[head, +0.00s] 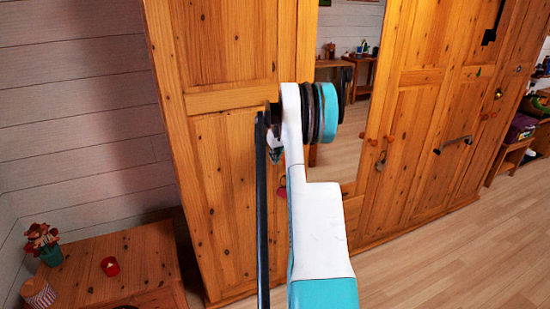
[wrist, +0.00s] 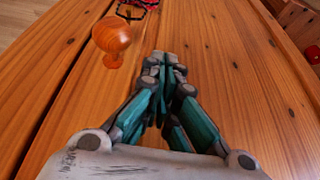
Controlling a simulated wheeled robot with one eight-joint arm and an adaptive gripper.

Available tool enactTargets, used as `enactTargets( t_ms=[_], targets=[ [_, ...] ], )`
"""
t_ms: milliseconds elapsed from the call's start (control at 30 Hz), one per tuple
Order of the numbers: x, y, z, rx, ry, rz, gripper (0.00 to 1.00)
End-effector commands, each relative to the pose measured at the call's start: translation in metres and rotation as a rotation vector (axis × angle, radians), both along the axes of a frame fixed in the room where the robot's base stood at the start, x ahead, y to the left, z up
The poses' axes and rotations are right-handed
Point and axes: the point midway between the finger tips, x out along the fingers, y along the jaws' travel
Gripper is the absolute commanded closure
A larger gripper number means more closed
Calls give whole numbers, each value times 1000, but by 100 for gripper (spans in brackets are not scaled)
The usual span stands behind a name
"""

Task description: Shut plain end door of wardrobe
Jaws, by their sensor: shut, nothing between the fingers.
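The wardrobe (head: 405,140) is pine and runs from the middle to the right of the head view. Its plain panelled end door (head: 222,150) is at the left, beside the mirrored door (head: 345,150). My arm hides part of the plain door's right side, so I cannot tell how far ajar it is. My gripper (head: 274,154) is small and partly hidden in front of that side. In the wrist view my gripper (wrist: 165,62) is shut and empty, close over a wooden surface. A round wooden knob (wrist: 112,36) stands to its left. I cannot tell whether the fingertips touch the wood.
A low wooden cabinet (head: 135,262) at the lower left holds a potted flower (head: 42,243), a red candle (head: 110,266) and a basket (head: 38,292). Other wardrobe doors carry knobs, a bar and hooks. Bare wooden floor (head: 450,255) lies at the lower right.

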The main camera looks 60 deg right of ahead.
Motion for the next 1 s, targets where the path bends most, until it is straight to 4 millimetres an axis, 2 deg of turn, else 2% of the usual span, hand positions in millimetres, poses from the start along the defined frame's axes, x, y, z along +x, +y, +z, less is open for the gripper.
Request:
enactTargets(
  t_ms=[33,167,600,800,1000],
  targets=[
    [6,-2,6,-11,-15,1,100],
    [1,1,19,-10,-15,1,100],
    [-31,20,94,-4,-5,-1,100],
    [-39,24,111,-2,-4,-1,100],
    [-40,25,114,-2,-3,0,100]
  ],
)
